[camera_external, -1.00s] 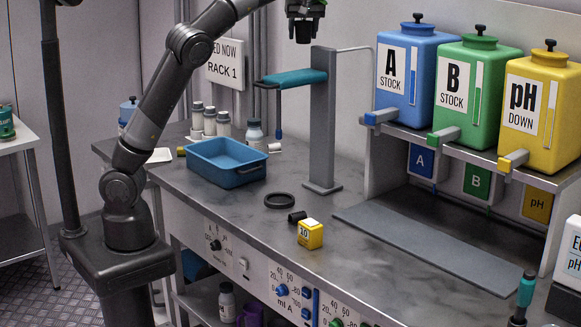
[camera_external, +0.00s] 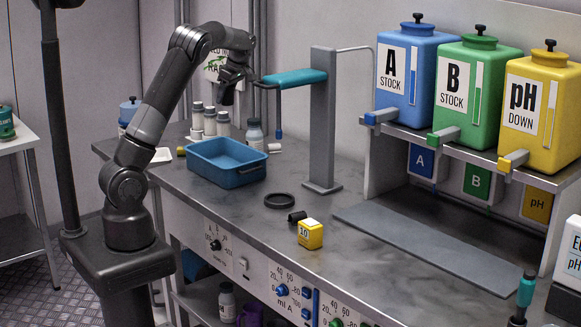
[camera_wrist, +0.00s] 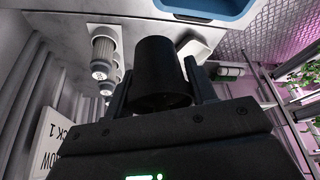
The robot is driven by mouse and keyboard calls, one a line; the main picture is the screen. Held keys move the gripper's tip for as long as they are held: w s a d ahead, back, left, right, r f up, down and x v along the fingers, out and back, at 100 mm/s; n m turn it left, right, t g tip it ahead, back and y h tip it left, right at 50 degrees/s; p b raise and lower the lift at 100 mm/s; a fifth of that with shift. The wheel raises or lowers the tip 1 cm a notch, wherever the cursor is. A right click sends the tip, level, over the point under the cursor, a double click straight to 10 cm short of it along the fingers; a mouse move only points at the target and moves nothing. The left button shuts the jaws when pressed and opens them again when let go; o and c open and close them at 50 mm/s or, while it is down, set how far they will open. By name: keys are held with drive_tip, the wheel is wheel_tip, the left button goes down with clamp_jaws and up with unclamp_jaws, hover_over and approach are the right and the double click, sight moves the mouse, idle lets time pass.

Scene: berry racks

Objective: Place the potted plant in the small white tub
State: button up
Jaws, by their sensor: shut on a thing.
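My gripper (camera_external: 232,76) is raised above the back left part of the bench. In the wrist view my gripper (camera_wrist: 155,90) is shut on a black tapered pot (camera_wrist: 160,62), which sits between its two fingers. In the external view the pot is hard to tell from the dark gripper; some green leaves (camera_external: 213,64) show just left of it. A low white object (camera_external: 160,155) lies at the bench's back left corner, partly behind my arm. A white shape (camera_wrist: 192,50) shows beside the pot in the wrist view. I cannot tell whether it is the small white tub.
A blue tub (camera_external: 222,178) stands on the bench, with several white bottles (camera_external: 209,122) behind it. A grey stand with a teal arm (camera_external: 295,79) rises to the right. A black ring (camera_external: 279,200) and yellow box (camera_external: 310,234) lie nearer the front.

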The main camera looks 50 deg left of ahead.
drive_tip(key=s+a+f+n, duration=0.1)
drive_tip(key=s+a+f, duration=0.5)
drive_tip(key=a+f, duration=0.1)
drive_tip(key=s+a+f+n+g, duration=0.1)
drive_tip(key=s+a+f+n, duration=0.1)
drive_tip(key=s+a+f, duration=0.4)
drive_tip(key=s+a+f+n+h, duration=0.1)
drive_tip(key=s+a+f+n, duration=0.1)
drive_tip(key=s+a+f, duration=0.4)
drive_tip(key=shift+s+a+f+g, duration=0.15)
drive_tip(key=shift+a+f, duration=0.15)
drive_tip(key=shift+a, duration=0.4)
drive_tip(key=shift+s+a+f+g, duration=0.1)
drive_tip(key=shift+a+f, duration=0.15)
drive_tip(key=shift+a, duration=0.5)
drive_tip(key=shift+s+a+f+g, duration=0.15)
drive_tip(key=shift+a+f, duration=0.15)
drive_tip(key=shift+a, duration=0.4)
drive_tip(key=shift+w+f, duration=0.1)
drive_tip(key=shift+f, duration=1.9)
drive_tip(key=shift+f, duration=0.1)
drive_tip(key=o, duration=1)
drive_tip(key=v, duration=1.2)
